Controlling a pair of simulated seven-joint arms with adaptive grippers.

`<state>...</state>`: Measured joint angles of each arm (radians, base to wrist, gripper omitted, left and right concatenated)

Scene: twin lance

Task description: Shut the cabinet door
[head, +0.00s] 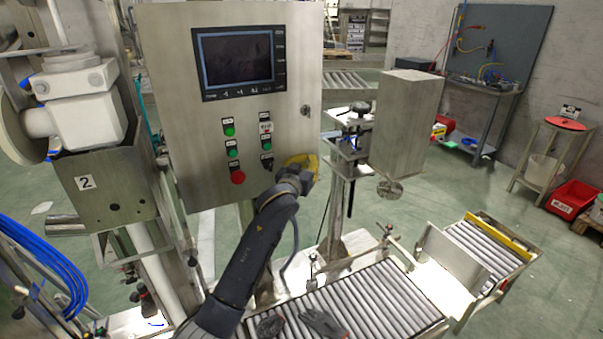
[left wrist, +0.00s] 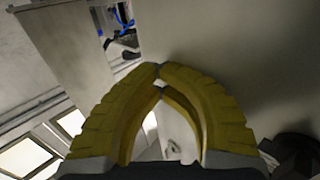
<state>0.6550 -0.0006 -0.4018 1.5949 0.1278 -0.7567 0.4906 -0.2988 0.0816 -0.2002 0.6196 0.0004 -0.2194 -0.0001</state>
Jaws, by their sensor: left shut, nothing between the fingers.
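The steel cabinet's front door (head: 180,60) carries a screen (head: 237,60), several buttons and a lock (head: 305,111) near its right edge. I cannot tell from the head view how far the door stands open. My left gripper (head: 302,163) has yellow fingers and is at the door's lower right edge. In the left wrist view the fingertips (left wrist: 160,68) meet with nothing between them, and a broad plain metal surface (left wrist: 250,50) fills the right side. I cannot tell if the fingers touch the door. My right gripper is not in view.
A roller conveyor (head: 370,305) runs below, with dark glove-like things (head: 325,325) on it. A steel box on a stand (head: 405,120) is right of the cabinet. A white machine unit (head: 85,95) stands to the left. Green floor (head: 440,185) is open at the right.

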